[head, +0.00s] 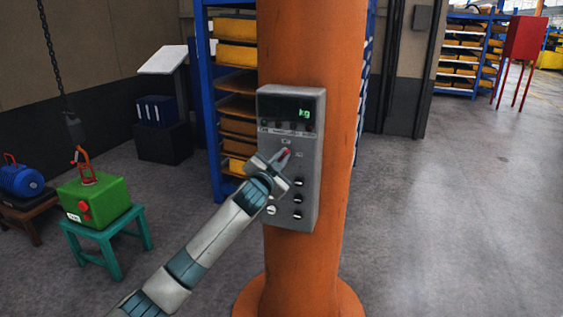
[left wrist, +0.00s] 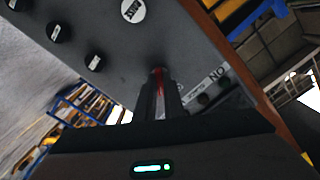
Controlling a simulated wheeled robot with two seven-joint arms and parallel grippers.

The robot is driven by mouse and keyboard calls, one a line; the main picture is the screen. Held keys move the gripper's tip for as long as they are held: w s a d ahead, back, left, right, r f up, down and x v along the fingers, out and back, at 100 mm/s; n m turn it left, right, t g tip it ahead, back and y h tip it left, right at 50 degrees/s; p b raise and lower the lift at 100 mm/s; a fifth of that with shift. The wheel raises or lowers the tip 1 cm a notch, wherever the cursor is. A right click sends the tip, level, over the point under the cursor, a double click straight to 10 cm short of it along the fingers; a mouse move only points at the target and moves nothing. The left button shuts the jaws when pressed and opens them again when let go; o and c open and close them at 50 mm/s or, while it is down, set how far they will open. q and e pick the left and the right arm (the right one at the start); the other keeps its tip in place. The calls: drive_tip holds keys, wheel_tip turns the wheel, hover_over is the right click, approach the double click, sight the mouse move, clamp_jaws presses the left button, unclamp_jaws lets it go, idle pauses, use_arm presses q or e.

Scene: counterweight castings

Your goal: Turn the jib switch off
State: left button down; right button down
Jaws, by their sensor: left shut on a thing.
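The grey control box (head: 312,205) is fixed to the orange column, with a dark display reading "kg" in green at its top. The jib switch, a small red lever (head: 287,151), shows at my left gripper's tips in the head view. In the left wrist view the red lever (left wrist: 158,73) sits between the two fingers. My left gripper (head: 282,158) is shut on it, against the box's face. An "ON" label (left wrist: 217,74) shows beside it in the wrist view. The fingers hide part of the lever, and I cannot tell its position. My right gripper is not in view.
Black knobs (head: 298,199) and a round white button (head: 271,210) are below the switch. The orange column (head: 300,50) stands before blue shelving. At left, a green casting (head: 110,197) with a red shackle sits on a teal stool near a hanging chain. Floor at right is clear.

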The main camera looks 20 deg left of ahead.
use_arm(q)
drive_tip(key=n, duration=0.3)
drive_tip(key=shift+f+n, duration=0.1)
drive_tip(key=shift+n, duration=2.2)
drive_tip(key=c, duration=1.9)
unclamp_jaws()
drive_tip(key=shift+o, duration=0.2)
drive_tip(key=shift+s, duration=0.1)
drive_tip(key=shift+s+b, duration=0.4)
drive_tip(key=shift+s, duration=0.5)
drive_tip(key=s+b, duration=0.4)
drive_tip(key=s, duration=1.1)
drive_tip(key=shift+s+a, duration=0.2)
drive_tip(key=shift+a, duration=0.1)
